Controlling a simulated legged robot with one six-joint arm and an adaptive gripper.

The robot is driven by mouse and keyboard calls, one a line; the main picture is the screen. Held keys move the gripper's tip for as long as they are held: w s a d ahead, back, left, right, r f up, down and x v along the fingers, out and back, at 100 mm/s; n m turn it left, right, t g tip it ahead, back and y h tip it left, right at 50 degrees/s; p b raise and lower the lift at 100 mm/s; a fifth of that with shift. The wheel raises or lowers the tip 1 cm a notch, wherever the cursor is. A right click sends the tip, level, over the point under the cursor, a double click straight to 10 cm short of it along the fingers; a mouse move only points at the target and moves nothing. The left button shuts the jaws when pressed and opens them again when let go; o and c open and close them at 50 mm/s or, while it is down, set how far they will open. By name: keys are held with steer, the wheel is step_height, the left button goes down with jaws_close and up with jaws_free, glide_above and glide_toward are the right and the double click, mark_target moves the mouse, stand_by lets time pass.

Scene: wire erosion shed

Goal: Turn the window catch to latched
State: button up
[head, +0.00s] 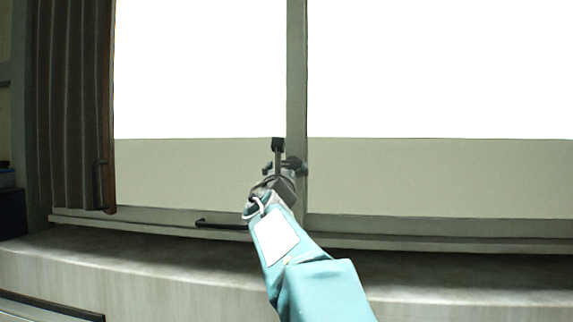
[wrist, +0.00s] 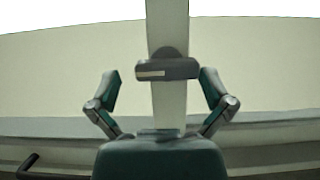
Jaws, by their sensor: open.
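The window catch (wrist: 182,69) shows in the wrist view as a dark bar lying level across the pale upright window post (wrist: 168,110). A rounded dark mount shows behind it, and a light stripe marks the left part of the bar. My gripper (wrist: 160,82) is open, with one finger to the left of the bar and one to the right. The bar lies between the fingers, and I see a gap on the left; contact on the right I cannot tell. In the head view my gripper (head: 285,168) is in front of the post (head: 297,80) and largely hides the catch.
Bright panes stand on both sides of the post. A dark bar handle (head: 222,223) is low on the window frame, left of my arm; it also shows in the wrist view (wrist: 28,164). A dark curtain (head: 70,100) hangs at the left. A pale ledge (head: 150,265) runs below the window.

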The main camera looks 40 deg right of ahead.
steer(key=shift+w+d+r, duration=0.15)
steer(key=shift+d+r, duration=0.05)
steer(key=shift+d, duration=0.05)
steer(key=shift+d+r, duration=0.15)
steer(key=shift+d, duration=0.2)
steer(key=c, duration=0.7)
steer(key=shift+d, duration=0.1)
